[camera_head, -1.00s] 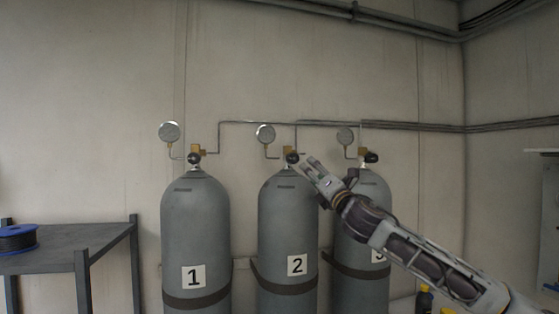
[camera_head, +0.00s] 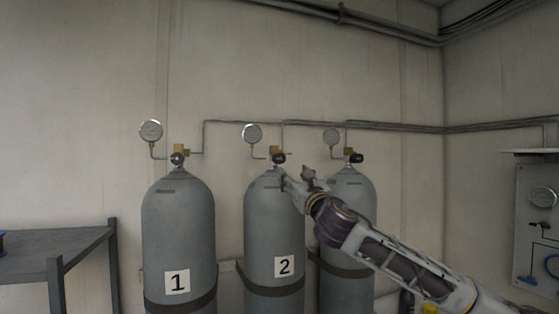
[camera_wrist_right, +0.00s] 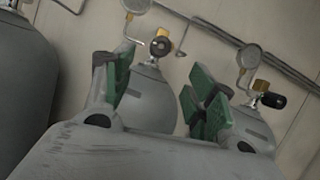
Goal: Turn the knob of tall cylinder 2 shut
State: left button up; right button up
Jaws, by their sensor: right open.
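Tall cylinder 2 (camera_head: 262,215) is grey, upright, with a "2" label, in the middle of the row in the head view. Its dark round knob (camera_head: 279,158) sits on a brass valve at the top. My right gripper (camera_head: 296,176) is open and empty, a little below and right of that knob, by the cylinder's right shoulder. In the right wrist view, the green-padded fingers (camera_wrist_right: 160,85) stand apart, and a knob, apparently cylinder 2's (camera_wrist_right: 160,46), shows beyond the gap between them, not touched. My left gripper is not in view.
Cylinder 1 (camera_head: 178,230) stands at left, and cylinder 3 (camera_head: 350,195), partly hidden by my arm, at right. Gauges, such as the one by cylinder 2 (camera_head: 252,134), and thin pipes line the wall. A dark table (camera_head: 60,250) is at far left, a wall panel (camera_head: 538,215) at far right.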

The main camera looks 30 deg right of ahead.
aim_at(281, 160)
jog(key=shift+s+n, duration=0.1)
jog(key=shift+n, duration=0.2)
jog(key=shift+d+r, duration=0.1)
jog(key=shift+p+x, duration=2)
jog(key=shift+x, duration=2.95)
jog(key=shift+p+x, duration=0.7)
jog(key=shift+x, duration=1.25)
jog(key=c, duration=1)
